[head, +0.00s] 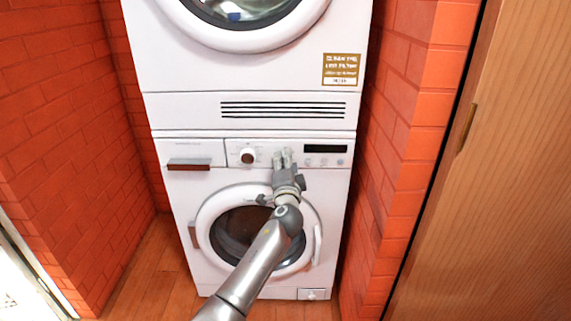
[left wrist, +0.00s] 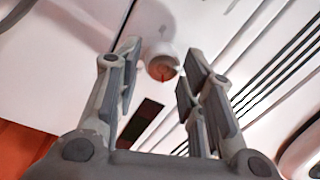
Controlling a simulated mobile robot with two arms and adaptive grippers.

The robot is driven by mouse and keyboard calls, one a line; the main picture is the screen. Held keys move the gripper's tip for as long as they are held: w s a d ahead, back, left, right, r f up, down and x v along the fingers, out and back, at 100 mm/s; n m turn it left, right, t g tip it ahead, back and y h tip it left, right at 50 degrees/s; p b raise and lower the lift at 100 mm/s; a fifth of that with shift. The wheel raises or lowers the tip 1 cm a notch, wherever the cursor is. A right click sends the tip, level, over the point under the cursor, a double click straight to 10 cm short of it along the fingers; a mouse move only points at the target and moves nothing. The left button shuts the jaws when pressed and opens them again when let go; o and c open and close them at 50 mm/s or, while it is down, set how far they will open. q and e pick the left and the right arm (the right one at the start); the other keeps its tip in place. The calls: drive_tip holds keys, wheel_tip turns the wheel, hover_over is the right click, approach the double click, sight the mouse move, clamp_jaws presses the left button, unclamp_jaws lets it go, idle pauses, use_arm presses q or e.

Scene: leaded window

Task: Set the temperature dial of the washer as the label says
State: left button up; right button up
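The washer (head: 183,225) is the lower white machine of a stack. Its round dial (head: 248,156), with a white rim and a dark reddish face, sits on the panel right of the drawer. My left gripper (head: 283,157) is in front of the panel, just right of the dial. In the left wrist view the dial (left wrist: 162,66) shows beyond the fingertips, in the gap between them. The left gripper (left wrist: 158,72) is open and empty. A gold label (head: 343,69) is on the upper machine; its small text is hard to read. The dial's markings are unreadable. My right gripper is not in view.
A drawer handle (head: 189,164) lies left of the dial. A dark display (head: 325,149) with small buttons is at the panel's right. The washer door (head: 206,215) is closed behind my arm. Orange brick walls flank the stack; a wooden door (head: 490,190) stands at right.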

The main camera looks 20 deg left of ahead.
use_arm(q)
drive_tip(key=shift+o, duration=0.7)
drive_tip(key=shift+s, duration=0.1)
drive_tip(key=v, duration=1.1)
drive_tip(key=shift+s+d, duration=0.15)
drive_tip(key=shift+s, duration=0.25)
